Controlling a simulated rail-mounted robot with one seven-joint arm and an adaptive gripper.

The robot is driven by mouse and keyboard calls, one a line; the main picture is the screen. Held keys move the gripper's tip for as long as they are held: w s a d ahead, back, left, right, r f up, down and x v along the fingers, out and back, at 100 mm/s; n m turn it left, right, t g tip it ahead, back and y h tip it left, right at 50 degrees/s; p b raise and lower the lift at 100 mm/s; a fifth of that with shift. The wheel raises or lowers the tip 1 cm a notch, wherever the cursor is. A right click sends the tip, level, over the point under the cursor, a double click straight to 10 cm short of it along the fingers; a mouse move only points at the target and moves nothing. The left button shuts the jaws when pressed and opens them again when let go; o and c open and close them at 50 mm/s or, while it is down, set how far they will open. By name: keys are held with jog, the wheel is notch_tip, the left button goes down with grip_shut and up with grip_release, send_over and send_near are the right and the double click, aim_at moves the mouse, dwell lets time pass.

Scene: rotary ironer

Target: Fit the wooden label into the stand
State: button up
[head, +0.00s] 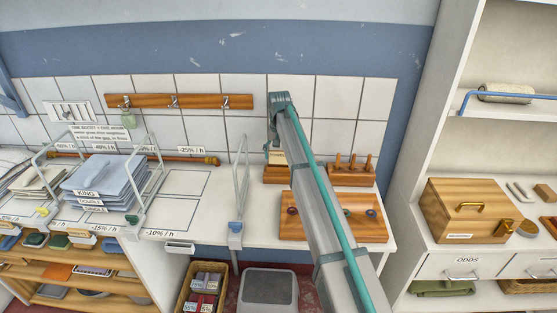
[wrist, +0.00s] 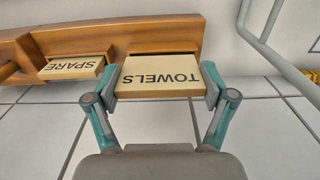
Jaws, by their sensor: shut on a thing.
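The wooden label marked TOWELS (wrist: 158,76) is between the two fingers of my gripper (wrist: 159,88) in the wrist view, its lettering upside down. My gripper is shut on its two side edges. The wooden stand (wrist: 110,31) lies just beyond, with a label marked SPARE (wrist: 72,68) in its other part. The TOWELS label overlaps the stand in this view; I cannot tell whether it is seated or only above it. In the head view the stand (head: 275,176) is on the counter, and the label (head: 277,158) shows just above it. My arm partly covers both.
A peg rack (head: 352,176) stands right of the stand. A wooden board with coloured rings (head: 300,229) lies in front. A wire rack post (head: 239,185) rises to the left, and a metal bar (wrist: 262,35) shows near my gripper. The tiled wall is close behind.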

aim_at(278, 163)
jog(key=shift+w+a+f, duration=0.1)
jog(key=shift+w+f, duration=0.15)
jog(key=shift+f, duration=0.1)
jog(key=shift+w+f+p, duration=0.15)
jog(key=shift+f+p, duration=0.15)
jog(key=shift+f, duration=0.65)
jog(key=shift+w+f+p, duration=0.1)
jog(key=shift+f+p, duration=0.15)
jog(key=shift+f, duration=0.7)
jog(key=shift+f, duration=0.1)
jog(key=o, duration=0.8)
jog(key=shift+c, duration=0.2)
notch_tip(278, 163, up, 12)
jog(key=b, duration=0.3)
jog(key=shift+s, duration=0.1)
